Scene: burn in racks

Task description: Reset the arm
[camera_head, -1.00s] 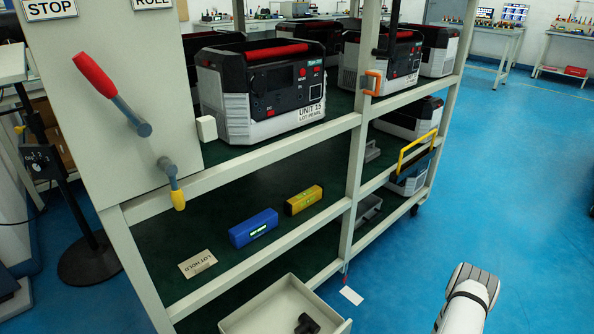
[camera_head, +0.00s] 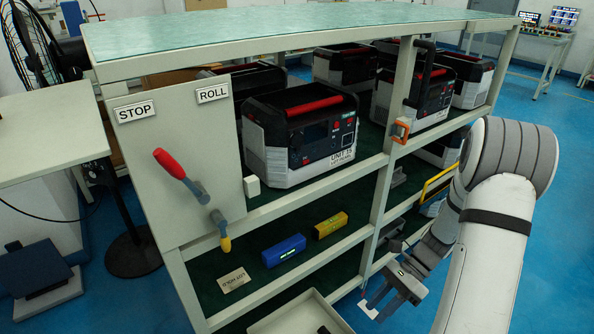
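My arm (camera_head: 490,235) is white and grey and comes in from the lower right of the head view. It bends down to my dark gripper (camera_head: 375,308), which hangs in front of the rack's right post, near the lower shelf level. Its two fingers stand apart with a gap between them, and I see nothing held. A small white tag (camera_head: 368,309) shows behind the fingertips.
The rack (camera_head: 300,204) holds black-and-white units (camera_head: 300,135) on its upper shelf. A blue box (camera_head: 284,250), a yellow box (camera_head: 331,225) and a card (camera_head: 234,280) lie below. A red-handled lever (camera_head: 170,164) and an open drawer (camera_head: 275,322) face me. Blue floor (camera_head: 555,170) is clear at right.

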